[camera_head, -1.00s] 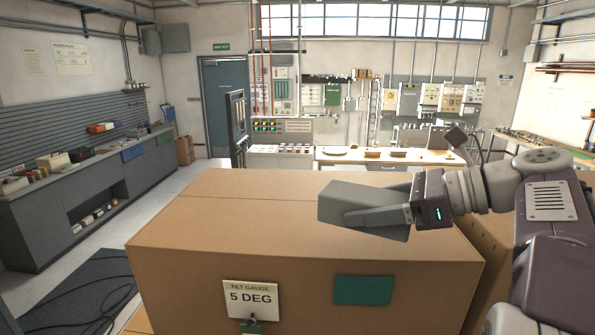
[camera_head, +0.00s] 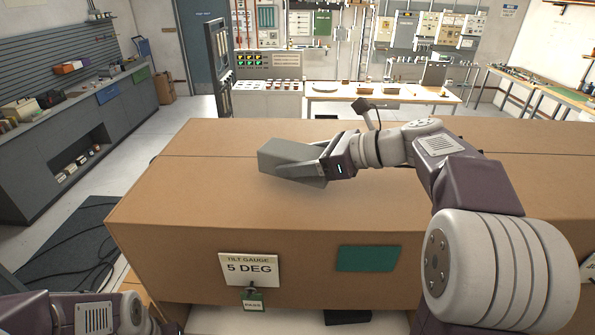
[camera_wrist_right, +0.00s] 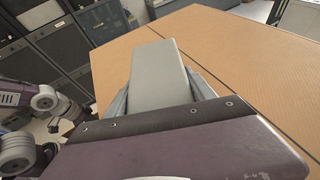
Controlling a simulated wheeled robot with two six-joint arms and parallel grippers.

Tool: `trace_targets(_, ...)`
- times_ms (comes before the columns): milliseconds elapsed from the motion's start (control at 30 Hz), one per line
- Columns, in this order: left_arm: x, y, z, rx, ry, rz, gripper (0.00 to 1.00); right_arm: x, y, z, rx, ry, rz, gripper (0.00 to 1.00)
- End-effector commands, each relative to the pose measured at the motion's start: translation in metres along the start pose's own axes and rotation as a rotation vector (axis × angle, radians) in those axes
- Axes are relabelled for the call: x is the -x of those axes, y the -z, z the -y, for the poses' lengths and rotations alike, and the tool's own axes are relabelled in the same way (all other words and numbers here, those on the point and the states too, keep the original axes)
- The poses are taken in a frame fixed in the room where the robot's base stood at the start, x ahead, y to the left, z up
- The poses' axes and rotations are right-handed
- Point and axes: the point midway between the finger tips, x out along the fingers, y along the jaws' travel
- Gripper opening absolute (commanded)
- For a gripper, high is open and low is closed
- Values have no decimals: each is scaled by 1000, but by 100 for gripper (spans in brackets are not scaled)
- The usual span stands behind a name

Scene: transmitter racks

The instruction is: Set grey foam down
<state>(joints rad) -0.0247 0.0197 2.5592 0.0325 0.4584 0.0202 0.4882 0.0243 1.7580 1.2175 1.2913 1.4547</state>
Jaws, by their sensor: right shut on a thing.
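The grey foam (camera_head: 284,152) is a plain grey block over the top of the large cardboard box (camera_head: 220,195). My right gripper (camera_head: 303,170) is shut on it, with one finger along its near side. In the right wrist view the foam (camera_wrist_right: 160,75) sticks out between the two fingers, above the tan cardboard. Whether its underside touches the box top I cannot tell. Part of my left arm shows at the lower left of the head view, but its gripper does not.
A tilt gauge card (camera_head: 249,269) reading 5 DEG and a green patch (camera_head: 367,258) are on the box's front face. The box top is clear to the left of the foam. Grey cabinets (camera_head: 70,150) stand at the left and a workbench (camera_head: 380,93) behind.

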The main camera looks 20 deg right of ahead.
Motion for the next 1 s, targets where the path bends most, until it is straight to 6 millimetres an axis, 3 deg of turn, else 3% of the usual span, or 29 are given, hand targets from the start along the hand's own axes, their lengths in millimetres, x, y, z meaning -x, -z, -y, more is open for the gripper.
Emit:
trace_targets(100,2,0,0,0,0,1,70,-2,5,0,-2,0,0,25)
trace_targets(300,10,0,0,0,0,1,70,-14,34,0,-3,-1,1,25)
trace_targets(633,6,0,0,0,0,0,70,-16,40,0,1,1,1,25)
trace_targets(667,7,0,0,0,0,1,70,-16,39,0,1,1,1,68)
trace_targets(700,7,0,0,0,0,1,70,-16,38,0,1,1,1,80)
trace_targets(733,7,0,0,0,0,0,70,-16,38,0,1,1,1,85)
trace_targets(1000,8,0,0,0,0,1,70,-15,38,0,1,1,1,85)
